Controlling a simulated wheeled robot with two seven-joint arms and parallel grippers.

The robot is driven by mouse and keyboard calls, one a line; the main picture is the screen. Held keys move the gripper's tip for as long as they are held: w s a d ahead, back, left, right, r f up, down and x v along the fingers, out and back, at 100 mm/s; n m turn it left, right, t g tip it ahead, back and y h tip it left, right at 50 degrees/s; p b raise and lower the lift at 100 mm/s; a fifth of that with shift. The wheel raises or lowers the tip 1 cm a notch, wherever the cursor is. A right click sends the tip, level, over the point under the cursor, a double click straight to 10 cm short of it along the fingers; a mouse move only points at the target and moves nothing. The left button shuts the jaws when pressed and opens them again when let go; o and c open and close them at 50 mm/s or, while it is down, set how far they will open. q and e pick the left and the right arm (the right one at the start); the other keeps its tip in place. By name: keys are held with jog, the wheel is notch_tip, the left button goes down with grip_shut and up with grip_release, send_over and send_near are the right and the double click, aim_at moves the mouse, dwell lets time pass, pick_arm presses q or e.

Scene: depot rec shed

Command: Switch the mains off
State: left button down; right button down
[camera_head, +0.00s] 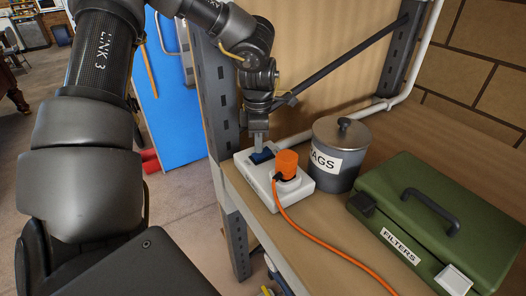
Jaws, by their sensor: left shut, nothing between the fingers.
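A white socket box (270,197) sits on the wooden shelf near its left front corner. A dark blue rocker switch (262,156) is on top of it, at its far end. An orange plug (287,164) is in the box beside the switch, and its orange cable runs down across the shelf. My left gripper (258,147) points down with its fingers shut and empty, right at the switch. It covers part of the switch, so I cannot tell whether they touch or which way the rocker is tilted. My right gripper is not in view.
A grey lidded tin (340,155) marked "AGS" stands just right of the socket box. A green case (432,222) labelled "FILTERS" lies further right. Dark metal uprights and a diagonal brace (345,60) stand behind. Bare shelf (325,225) shows in front of the tin.

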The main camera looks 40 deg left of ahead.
aim_at(259, 155)
pick_arm(q)
notch_tip(259, 155, up, 6)
jog(key=p, duration=0.3)
dwell(0.7)
